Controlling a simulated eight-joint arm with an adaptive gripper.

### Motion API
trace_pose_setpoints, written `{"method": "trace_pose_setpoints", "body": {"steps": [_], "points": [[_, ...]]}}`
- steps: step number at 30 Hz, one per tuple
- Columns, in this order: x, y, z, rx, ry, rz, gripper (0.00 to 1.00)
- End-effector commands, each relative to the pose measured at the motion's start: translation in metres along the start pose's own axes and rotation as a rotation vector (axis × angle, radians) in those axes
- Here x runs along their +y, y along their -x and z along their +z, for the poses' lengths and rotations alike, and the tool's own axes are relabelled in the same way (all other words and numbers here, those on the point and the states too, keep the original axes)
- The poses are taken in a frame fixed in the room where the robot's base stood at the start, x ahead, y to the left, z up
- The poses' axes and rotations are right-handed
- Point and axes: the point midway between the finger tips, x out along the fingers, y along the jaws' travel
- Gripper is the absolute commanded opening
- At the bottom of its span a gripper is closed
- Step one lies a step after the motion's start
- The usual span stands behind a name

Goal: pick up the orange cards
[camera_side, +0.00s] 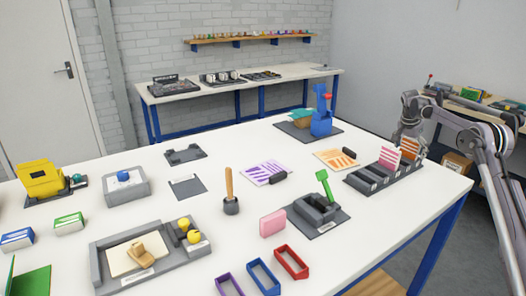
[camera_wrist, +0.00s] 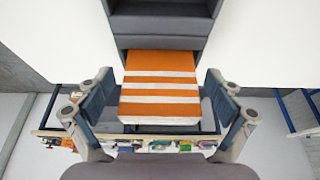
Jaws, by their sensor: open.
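The orange cards (camera_wrist: 160,75), striped orange and white, stand in a slot of the dark grey rack. In the wrist view they lie between the two open fingers of my gripper (camera_wrist: 158,110), with a gap on each side. In the side view my gripper (camera_side: 408,140) is at the rack's far end, over the orange cards (camera_side: 411,146), whose upper part is partly covered by the gripper. The dark rack (camera_side: 370,182) has several slots and sits at the right of the white table; it also shows in the wrist view (camera_wrist: 162,22).
Pink striped cards (camera_side: 389,158) stand in the rack just in front of the orange ones. An orange-striped sheet (camera_side: 328,157) with a black block lies left of the rack. The table's right edge is close.

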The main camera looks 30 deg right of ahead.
Motion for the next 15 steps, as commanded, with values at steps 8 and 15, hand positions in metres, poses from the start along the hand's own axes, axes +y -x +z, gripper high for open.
{"method": "trace_pose_setpoints", "body": {"steps": [8,15], "points": [[0.0000,0.0001,-0.0001,0.000,0.000,0.000,0.61],[0.0001,0.0002,-0.0002,0.000,-0.001,0.000,0.32]]}}
